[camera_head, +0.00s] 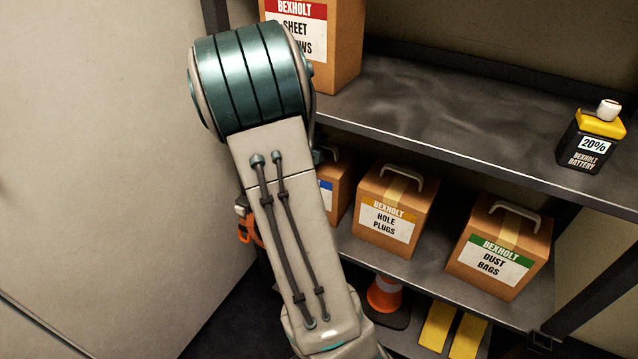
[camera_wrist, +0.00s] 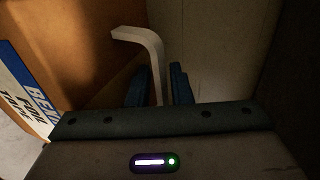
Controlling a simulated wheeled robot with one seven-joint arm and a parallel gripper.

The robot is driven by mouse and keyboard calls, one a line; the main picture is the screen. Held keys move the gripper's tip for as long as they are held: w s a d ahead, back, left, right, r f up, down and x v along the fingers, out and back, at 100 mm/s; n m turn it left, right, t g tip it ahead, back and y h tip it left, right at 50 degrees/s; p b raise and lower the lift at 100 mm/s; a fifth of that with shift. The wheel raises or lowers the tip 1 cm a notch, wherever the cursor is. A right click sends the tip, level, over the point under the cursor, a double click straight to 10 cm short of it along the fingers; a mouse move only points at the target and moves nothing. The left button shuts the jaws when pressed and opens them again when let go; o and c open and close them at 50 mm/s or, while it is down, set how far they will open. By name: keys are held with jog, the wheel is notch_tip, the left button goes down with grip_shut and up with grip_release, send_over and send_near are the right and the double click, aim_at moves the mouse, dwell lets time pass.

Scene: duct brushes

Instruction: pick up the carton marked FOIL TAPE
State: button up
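The FOIL TAPE carton (camera_wrist: 85,45) fills the left of the wrist view. It is brown, with a blue and white label (camera_wrist: 22,88) at the left edge. Its pale bent handle (camera_wrist: 150,46) stands between the two dark blue fingers of my gripper (camera_wrist: 160,84). A narrow gap shows between the handle and the right finger, so the fingers look open around it. In the head view, a carton with a blue label (camera_head: 336,188) on the middle shelf is mostly hidden behind my arm, its text unreadable. My gripper is hidden there.
HOLE PLUGS (camera_head: 391,207) and DUST BAGS (camera_head: 500,245) cartons stand to the right on the middle shelf (camera_head: 425,262). The upper shelf (camera_head: 430,115) holds a SHEET-marked carton (camera_head: 343,45) and a battery (camera_head: 590,150). A cone (camera_head: 384,295) stands below. A pale wall (camera_head: 100,150) is left.

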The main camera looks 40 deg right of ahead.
grip_shut()
jog(key=shift+r, duration=0.1)
dwell(1.2)
